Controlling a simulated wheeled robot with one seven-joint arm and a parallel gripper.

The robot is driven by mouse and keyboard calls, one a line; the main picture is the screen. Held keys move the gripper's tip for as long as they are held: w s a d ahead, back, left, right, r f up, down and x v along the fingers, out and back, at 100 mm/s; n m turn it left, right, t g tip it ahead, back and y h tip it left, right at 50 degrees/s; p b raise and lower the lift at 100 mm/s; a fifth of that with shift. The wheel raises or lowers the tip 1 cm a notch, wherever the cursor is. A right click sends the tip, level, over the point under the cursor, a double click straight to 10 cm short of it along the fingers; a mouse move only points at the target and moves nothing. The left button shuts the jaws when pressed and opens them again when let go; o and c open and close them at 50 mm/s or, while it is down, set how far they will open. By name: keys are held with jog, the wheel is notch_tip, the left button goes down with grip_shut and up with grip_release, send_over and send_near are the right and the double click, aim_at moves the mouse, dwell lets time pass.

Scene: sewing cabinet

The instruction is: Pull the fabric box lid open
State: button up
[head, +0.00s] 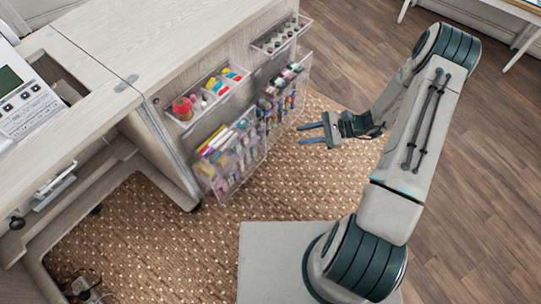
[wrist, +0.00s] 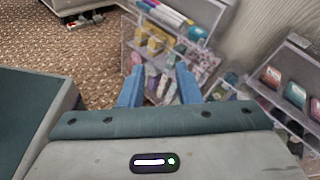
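No box with a clearly recognisable lid shows, so I cannot tell which container is the fabric box. A clear lower-left bin (head: 222,192) on the cabinet side holds colourful rolled or folded items, perhaps fabric. In the wrist view this bin seems to lie beyond my fingers, its contents partly hidden by them. A clear lower-right bin (head: 300,80) holds several small coloured items. My gripper (head: 301,134) is to the right of the bins, apart from them, fingers pointing toward the cabinet. In the wrist view my gripper (wrist: 160,68) is open, with nothing visibly held between the blue fingers.
The wooden cabinet (head: 150,45) carries an upper tray (head: 187,122) with a red pincushion and another tray (head: 268,52) with several spools. A white machine (head: 28,108) stands at the left. The woven rug (head: 150,235) and wooden floor (head: 480,150) have free room.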

notch_tip(320, 180, down, 21)
jog(key=w+d+m+t+y+b, duration=0.1)
jog(key=m+t+b, duration=0.5)
jog(key=m+t, duration=0.25)
jog(key=b+x, duration=0.3)
jog(key=x, duration=1)
jog(key=shift+a, duration=0.4)
grip_shut()
